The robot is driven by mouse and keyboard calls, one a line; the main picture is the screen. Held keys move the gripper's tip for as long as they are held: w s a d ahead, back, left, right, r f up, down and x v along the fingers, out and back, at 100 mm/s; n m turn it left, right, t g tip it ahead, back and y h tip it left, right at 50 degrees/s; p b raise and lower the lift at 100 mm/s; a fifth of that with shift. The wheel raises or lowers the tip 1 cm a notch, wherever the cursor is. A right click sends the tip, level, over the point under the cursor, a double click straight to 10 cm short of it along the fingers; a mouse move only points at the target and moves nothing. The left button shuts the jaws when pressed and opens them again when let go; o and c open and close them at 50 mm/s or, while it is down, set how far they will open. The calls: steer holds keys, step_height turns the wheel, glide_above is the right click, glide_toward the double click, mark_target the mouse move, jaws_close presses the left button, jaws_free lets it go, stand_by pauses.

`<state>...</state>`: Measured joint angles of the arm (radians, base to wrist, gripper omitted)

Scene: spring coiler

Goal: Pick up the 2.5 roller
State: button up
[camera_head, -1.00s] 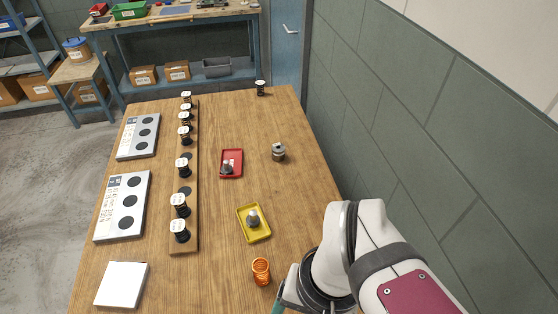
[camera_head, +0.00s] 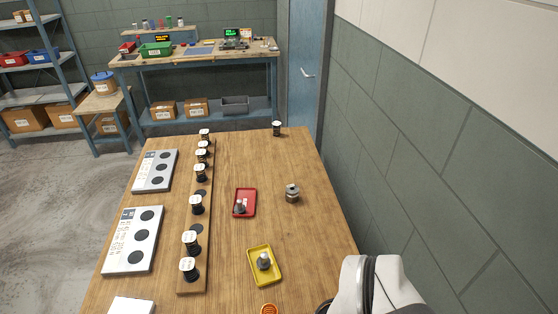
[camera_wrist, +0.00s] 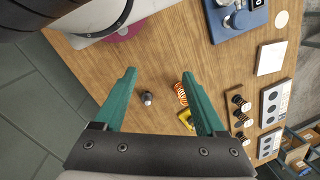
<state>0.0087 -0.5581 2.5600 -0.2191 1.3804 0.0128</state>
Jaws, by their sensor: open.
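Several black rollers with white labelled caps stand upright along a wooden rail, such as a near one (camera_head: 189,268) and a middle one (camera_head: 197,204) in the head view. A lone capped black roller (camera_head: 277,129) stands at the table's far end. The cap numbers are too small to read, so I cannot tell which is the 2.5 roller. In the wrist view my gripper (camera_wrist: 158,72) is open, its green fingers apart and empty above the table. Some rollers (camera_wrist: 238,100) show to the right of the fingers there, well away from them.
A red tray (camera_head: 244,203) and a yellow tray (camera_head: 265,266) hold small grey parts. A metal piece (camera_head: 292,193) stands near the red tray. An orange spring (camera_wrist: 180,93) is near the right finger. Plates with dark discs (camera_head: 132,241) lie left; a wall (camera_head: 440,190) borders the right.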

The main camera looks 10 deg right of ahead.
steer(key=shift+o, duration=1.4)
